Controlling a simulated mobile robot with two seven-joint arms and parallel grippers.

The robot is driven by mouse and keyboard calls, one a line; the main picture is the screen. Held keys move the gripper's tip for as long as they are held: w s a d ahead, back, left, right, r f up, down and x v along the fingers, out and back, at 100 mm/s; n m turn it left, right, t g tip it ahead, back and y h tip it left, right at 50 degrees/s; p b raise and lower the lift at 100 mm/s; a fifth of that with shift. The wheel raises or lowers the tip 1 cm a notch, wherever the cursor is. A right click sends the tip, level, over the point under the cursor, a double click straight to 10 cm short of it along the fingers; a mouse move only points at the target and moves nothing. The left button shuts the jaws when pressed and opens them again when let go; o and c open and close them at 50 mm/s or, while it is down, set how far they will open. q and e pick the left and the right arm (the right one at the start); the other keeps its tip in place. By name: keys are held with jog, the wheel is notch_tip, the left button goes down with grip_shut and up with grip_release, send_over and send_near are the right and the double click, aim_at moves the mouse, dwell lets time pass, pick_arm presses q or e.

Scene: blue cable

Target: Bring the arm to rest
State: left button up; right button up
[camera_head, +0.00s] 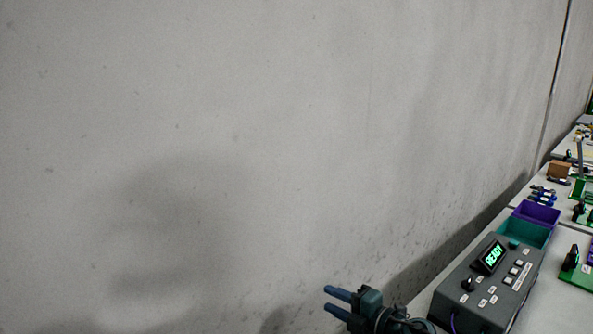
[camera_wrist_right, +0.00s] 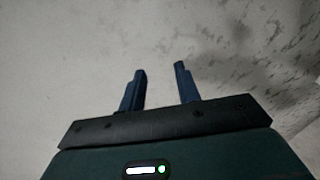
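My right gripper (camera_head: 332,300) shows at the bottom of the head view, left of the table. Its two blue fingers point left towards the grey wall. In the right wrist view the fingers of the right gripper (camera_wrist_right: 160,72) stand apart with nothing between them, so it is open and empty. Only the wall shows beyond the fingertips. No blue cable can be made out for sure in either view. My left gripper is in neither view.
A grey tester box (camera_head: 490,285) with a green READY display sits on the table (camera_head: 548,302) at lower right. Behind it are a teal bin (camera_head: 526,233) and a purple bin (camera_head: 537,214). A green board (camera_head: 577,275) lies right of the box. A concrete wall (camera_head: 250,130) fills the left.

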jog(key=s+d+f+m+t+h, duration=0.1)
jog(key=s+d+f+m+h, duration=0.1)
jog(key=s+d+m+h, duration=0.6)
jog(key=s+d+f+m+t+h, duration=0.1)
jog(key=s+m+h, duration=0.4)
jog(key=m, duration=0.7)
jog(key=s+d+f+m+g+y, duration=0.15)
jog(key=s+g, duration=0.35)
jog(key=s, duration=0.7)
jog(key=s+d+f+m+g, duration=0.1)
jog(key=s+f+m+g, duration=0.3)
jog(key=s, duration=0.8)
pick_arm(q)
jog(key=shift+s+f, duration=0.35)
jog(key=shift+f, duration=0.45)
pick_arm(e)
jog(key=w+a+f+n+t+y, duration=0.2)
jog(key=w+a+f+t, duration=0.3)
jog(key=f, duration=0.4)
jog(key=shift+w+f+t+y, duration=0.2)
jog(key=shift+f+t+y, duration=0.05)
jog(key=shift+t+y, duration=0.1)
